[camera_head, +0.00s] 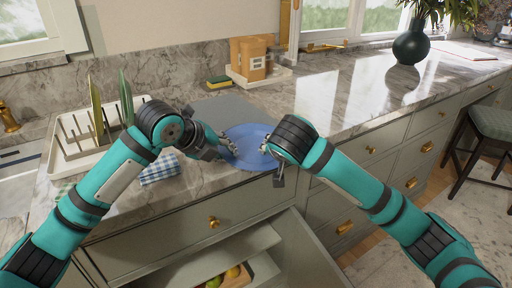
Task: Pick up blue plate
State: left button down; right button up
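The blue plate (247,134) lies on the marble counter near its front edge, in the middle of the head view. My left gripper (229,147) is at the plate's left rim, its fingers over or against the rim. My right gripper (267,146) is at the plate's right side, with its fingertips close to the rim. Whether either gripper is closed on the rim cannot be told, as the fingers are small and partly hidden by the wrists.
A white dish rack (66,153) with upright plates stands at left, with a checked cloth (158,168) beside it. A sponge (219,82), a wooden container (250,60) and a dark vase (410,45) stand behind. Counter to the right is clear.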

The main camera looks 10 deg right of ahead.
pick_arm(q)
jog(key=shift+s, duration=0.1)
pick_arm(e)
grip_shut()
pick_arm(q)
jog(key=shift+d, duration=0.15)
pick_arm(e)
jog(key=shift+s, duration=0.1)
jog(key=shift+f, duration=0.1)
pick_arm(q)
jog(key=shift+s+d+r, duration=0.1)
pick_arm(e)
jog(key=shift+a, duration=0.1)
